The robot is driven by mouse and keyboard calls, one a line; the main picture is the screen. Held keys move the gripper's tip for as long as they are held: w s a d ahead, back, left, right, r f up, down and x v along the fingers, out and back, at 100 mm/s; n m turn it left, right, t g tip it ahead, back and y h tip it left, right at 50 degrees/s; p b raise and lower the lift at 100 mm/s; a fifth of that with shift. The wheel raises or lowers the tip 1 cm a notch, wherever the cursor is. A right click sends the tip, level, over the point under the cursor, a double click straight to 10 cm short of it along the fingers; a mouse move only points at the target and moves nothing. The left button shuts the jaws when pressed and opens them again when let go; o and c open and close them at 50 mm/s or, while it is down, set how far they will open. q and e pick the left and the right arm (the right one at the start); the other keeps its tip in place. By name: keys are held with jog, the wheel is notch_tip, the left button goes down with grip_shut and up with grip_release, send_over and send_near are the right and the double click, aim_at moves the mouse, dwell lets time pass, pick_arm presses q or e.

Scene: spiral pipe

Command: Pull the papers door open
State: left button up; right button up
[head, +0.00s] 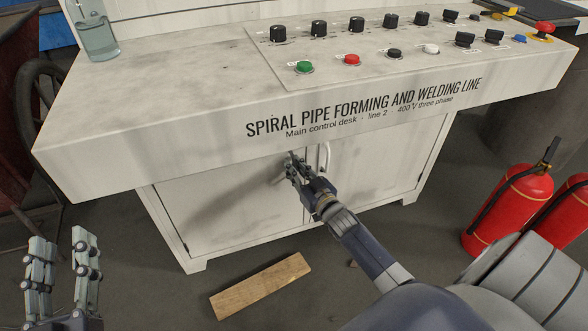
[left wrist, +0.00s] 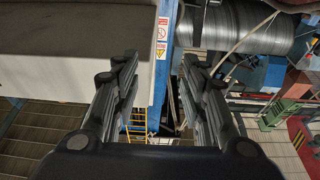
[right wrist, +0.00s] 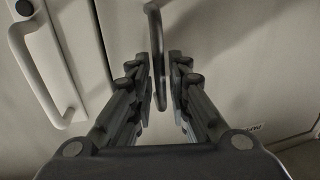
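The white cabinet under the control desk has two doors, a left door (head: 235,205) and a right door (head: 375,165), both shut. My right gripper (head: 292,158) is at the left door's handle, under the desk's front edge. In the right wrist view this handle (right wrist: 155,35), dark in shadow, stands between the fingers (right wrist: 160,75). The fingers are partly closed around it, with a visible gap. The right door's pale handle (head: 325,157) is beside the gripper and also shows in the right wrist view (right wrist: 45,75). My left gripper (head: 60,245) is open and empty, well left of the cabinet.
The desk top (head: 170,90) with knobs and buttons overhangs the doors. A wooden board (head: 260,285) lies on the floor before the cabinet. Red fire extinguishers (head: 508,205) stand at the right. A clear bottle (head: 95,35) is on the desk's left end.

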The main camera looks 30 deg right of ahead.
jog(key=shift+w, duration=0.25)
grip_shut()
jog(key=shift+s, duration=0.1)
